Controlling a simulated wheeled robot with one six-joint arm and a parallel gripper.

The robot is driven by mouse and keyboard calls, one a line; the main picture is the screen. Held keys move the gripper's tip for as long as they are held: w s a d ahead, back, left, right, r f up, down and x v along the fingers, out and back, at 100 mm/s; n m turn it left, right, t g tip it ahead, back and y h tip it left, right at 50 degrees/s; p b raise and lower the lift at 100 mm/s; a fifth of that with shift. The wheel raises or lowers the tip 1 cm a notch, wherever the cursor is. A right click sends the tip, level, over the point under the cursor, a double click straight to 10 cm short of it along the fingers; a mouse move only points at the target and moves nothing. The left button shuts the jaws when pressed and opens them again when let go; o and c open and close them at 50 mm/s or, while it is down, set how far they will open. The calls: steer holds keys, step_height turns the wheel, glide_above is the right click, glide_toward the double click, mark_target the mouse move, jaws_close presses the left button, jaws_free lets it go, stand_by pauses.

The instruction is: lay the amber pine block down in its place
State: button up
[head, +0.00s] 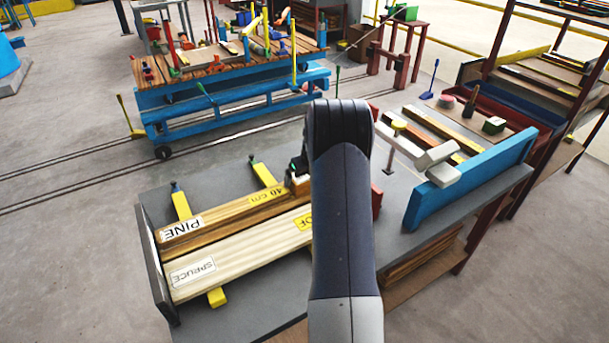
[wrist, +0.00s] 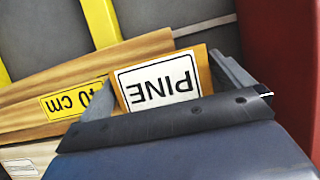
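My gripper (wrist: 163,70) is shut on the amber pine block (wrist: 203,68), which carries a white PINE label, upside down in the wrist view. A finger lies on each side of it. In the head view my gripper (head: 298,168) is partly hidden behind my arm, and a small part of the block (head: 297,185) shows below it. The block is at the right end of the long brown board (head: 222,217), labelled PINE and 40 cm. I cannot tell whether the block touches the board or the surface below.
A pale board labelled SPRUCE (head: 240,249) lies beside the brown board on the grey bench (head: 215,165). Yellow bars (head: 181,205) run under the boards. A red part (wrist: 285,70) stands close right of my gripper. A blue rail (head: 470,180) and a grey clamp-like piece (head: 430,162) are farther right.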

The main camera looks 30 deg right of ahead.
steer(key=b+v, duration=0.1)
steer(key=v, duration=1.1)
steer(key=shift+r, duration=0.15)
steer(key=shift+s, duration=0.1)
